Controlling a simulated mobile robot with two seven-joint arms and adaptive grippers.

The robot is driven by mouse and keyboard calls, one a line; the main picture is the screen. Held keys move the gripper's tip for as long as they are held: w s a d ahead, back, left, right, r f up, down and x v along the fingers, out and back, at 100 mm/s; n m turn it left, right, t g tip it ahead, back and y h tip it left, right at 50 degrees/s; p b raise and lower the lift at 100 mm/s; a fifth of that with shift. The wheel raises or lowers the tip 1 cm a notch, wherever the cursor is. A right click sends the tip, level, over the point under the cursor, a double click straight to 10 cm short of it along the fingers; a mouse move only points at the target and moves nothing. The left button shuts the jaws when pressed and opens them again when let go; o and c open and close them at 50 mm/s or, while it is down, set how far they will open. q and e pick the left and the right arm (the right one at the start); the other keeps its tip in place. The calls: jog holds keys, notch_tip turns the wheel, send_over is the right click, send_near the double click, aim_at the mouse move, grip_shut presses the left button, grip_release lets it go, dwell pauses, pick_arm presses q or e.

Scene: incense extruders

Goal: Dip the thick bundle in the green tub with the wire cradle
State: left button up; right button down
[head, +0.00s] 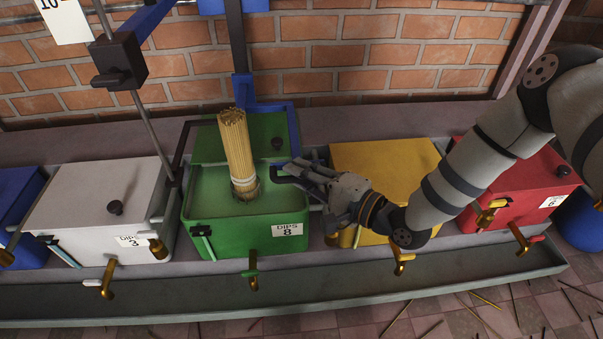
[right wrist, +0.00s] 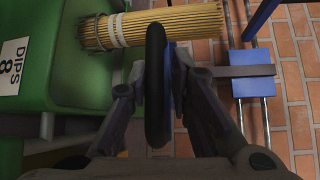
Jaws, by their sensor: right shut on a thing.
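The green tub (head: 245,225) stands in the row with a "DIPS 8" label and green liquid inside; it also shows in the right wrist view (right wrist: 38,60). The thick bundle (head: 237,145) of tan sticks, with a white band low down, stands nearly upright with its lower end in the tub; in the right wrist view (right wrist: 170,22) it lies sideways. The wire cradle (head: 246,192) shows only in small part around the bundle's foot. My right gripper (head: 300,174) is shut on a black handle (right wrist: 157,95) at the tub's right side. My left gripper is out of view.
A white tub (head: 95,205) is at the left, yellow (head: 375,165) and red (head: 540,180) tubs at the right. A blue bracket (head: 272,106) rises behind the green tub. Brass taps (head: 252,275) line the front above a grey trough (head: 330,300). A brick wall is behind.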

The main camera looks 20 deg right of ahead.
jog(key=shift+s+f+g, duration=0.3)
jog(key=shift+s+f, duration=0.05)
jog(key=shift+f, duration=0.35)
jog(key=c, duration=1.6)
grip_release()
jog(key=shift+f, duration=0.1)
jog(key=shift+w+d, duration=0.1)
jog(key=shift+w+r, duration=0.1)
jog(key=shift+r, duration=0.15)
jog(key=v, duration=1.2)
